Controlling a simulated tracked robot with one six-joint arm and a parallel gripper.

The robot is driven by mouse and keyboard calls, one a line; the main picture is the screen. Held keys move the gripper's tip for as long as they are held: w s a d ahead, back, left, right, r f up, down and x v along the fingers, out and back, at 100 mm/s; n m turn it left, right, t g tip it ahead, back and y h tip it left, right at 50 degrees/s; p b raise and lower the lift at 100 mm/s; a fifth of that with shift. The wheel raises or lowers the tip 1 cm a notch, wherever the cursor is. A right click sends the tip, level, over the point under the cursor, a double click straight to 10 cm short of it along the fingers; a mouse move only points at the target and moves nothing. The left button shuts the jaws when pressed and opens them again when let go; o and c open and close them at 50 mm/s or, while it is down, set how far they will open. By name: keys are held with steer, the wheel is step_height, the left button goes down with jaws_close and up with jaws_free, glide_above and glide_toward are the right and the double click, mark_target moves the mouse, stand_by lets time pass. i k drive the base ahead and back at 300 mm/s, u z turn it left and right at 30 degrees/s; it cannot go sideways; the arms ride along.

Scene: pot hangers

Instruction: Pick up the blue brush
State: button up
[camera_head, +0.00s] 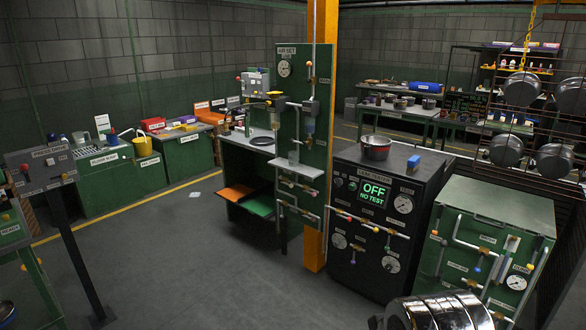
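I cannot make out a clear brush shape. A small blue block (413,161) lies on top of the black test cabinet, right of a dark red and silver pot (376,147). Another small blue item (112,139) stands on the green bench at the left, beside a yellow container (142,146). A wider blue item (425,86) lies on the back table. Bristles do not show on any of these. I see no gripper fingers. A shiny ribbed cylinder (440,312) cuts into the bottom edge; I cannot tell whether it is mine.
The black cabinet (380,250) and green cabinet (490,215) stand at the right. A green panel with an orange post (318,150) rises in the middle. Silver round vessels (506,150) hang at the far right. A dark sign post (78,250) stands at left. Grey floor (190,260) between is mostly clear.

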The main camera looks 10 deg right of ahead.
mark_target(413, 164)
steer(key=u, duration=0.05)
steer(key=i, duration=1.95)
steer(key=z, duration=0.35)
steer(key=i, duration=0.95)
steer(key=z, duration=0.5)
steer(key=i, duration=0.75)
steer(key=z, duration=0.2)
